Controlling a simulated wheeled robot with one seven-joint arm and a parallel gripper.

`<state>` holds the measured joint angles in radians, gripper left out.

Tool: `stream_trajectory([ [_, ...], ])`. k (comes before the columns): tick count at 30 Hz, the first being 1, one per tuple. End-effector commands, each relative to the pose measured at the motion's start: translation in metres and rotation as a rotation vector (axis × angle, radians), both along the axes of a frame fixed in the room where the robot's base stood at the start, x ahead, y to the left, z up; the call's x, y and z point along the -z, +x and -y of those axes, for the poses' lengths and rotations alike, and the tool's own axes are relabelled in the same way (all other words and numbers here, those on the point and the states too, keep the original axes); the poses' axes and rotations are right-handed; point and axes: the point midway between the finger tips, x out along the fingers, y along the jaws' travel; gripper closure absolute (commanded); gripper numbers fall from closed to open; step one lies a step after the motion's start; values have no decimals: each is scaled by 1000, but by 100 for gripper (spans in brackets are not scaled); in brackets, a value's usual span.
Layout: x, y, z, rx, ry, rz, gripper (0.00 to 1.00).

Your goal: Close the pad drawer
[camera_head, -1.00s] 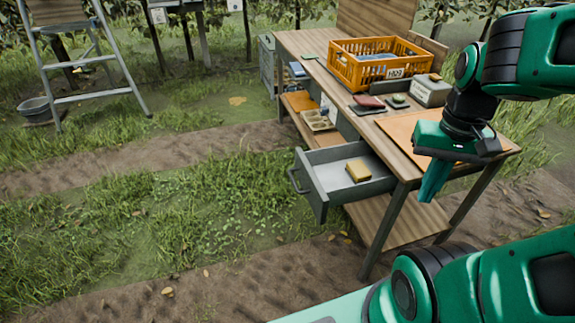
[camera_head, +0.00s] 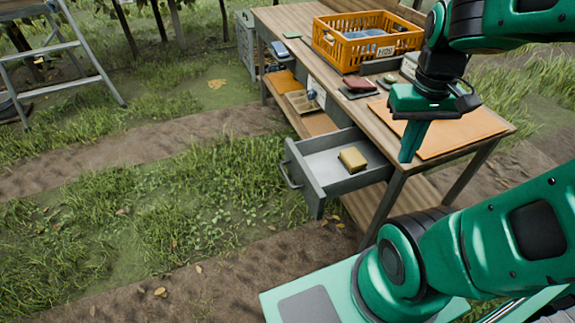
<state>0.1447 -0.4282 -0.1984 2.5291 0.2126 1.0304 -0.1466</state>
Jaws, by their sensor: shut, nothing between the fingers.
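The pad drawer (camera_head: 322,198) is a grey drawer pulled out from the front of the wooden table (camera_head: 393,183). A yellow-brown pad (camera_head: 353,159) lies inside it, and a handle (camera_head: 289,175) is on its front at the left. My gripper (camera_head: 405,160) points down with its fingers shut and empty. It is over the table's near end, to the right of the open drawer, and apart from the drawer's front and handle.
An orange crate (camera_head: 330,47) stands on the table, with a dark red item (camera_head: 360,83) and an orange-brown board (camera_head: 462,130) nearby. A lower shelf (camera_head: 317,123) holds a tray. A stepladder (camera_head: 87,57) stands at the left. Grass in front of the drawer is clear.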

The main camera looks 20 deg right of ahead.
Motion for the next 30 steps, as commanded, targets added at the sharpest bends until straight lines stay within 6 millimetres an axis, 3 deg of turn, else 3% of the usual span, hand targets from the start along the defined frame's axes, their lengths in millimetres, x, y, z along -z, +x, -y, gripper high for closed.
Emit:
stream_trajectory([
  [8, 22, 100, -31, -615, -81, -102, 100],
  [14, 54, 168, -80, -1082, -134, -186, 100],
  [18, 83, 206, -125, -1402, -166, -252, 100],
  [24, 120, 237, -180, -1743, -197, -331, 100],
  [30, 138, 246, -205, -1893, -210, -368, 100],
])
